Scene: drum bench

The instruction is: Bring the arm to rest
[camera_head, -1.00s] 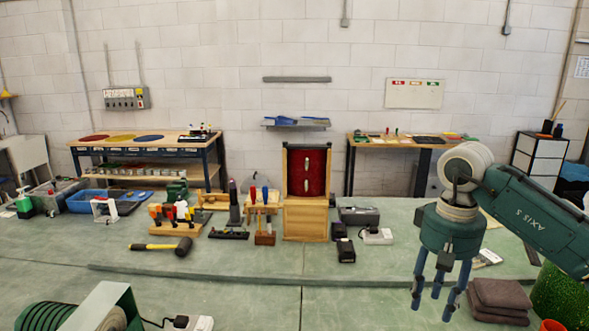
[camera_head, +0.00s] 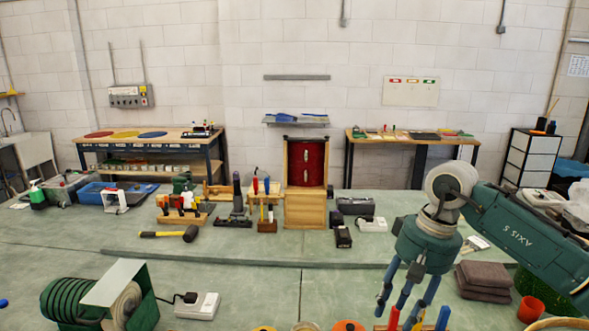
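My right arm comes in from the right with a green housing and pale joint rings. Its gripper (camera_head: 407,298) points down over the right front of the bench, with blue-grey fingers spread apart. It is open and I see nothing held between them. Red, orange and blue tool handles (camera_head: 393,318) stand below and near the fingertips at the bottom edge; I cannot tell whether any touch. My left arm and gripper are not in view.
Folded brown cloths (camera_head: 485,276) and a red cup (camera_head: 531,309) lie right of the gripper. A green ribbed machine (camera_head: 100,298) stands front left. A mallet (camera_head: 168,235) and a wooden stand with a red drum (camera_head: 306,163) are farther back.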

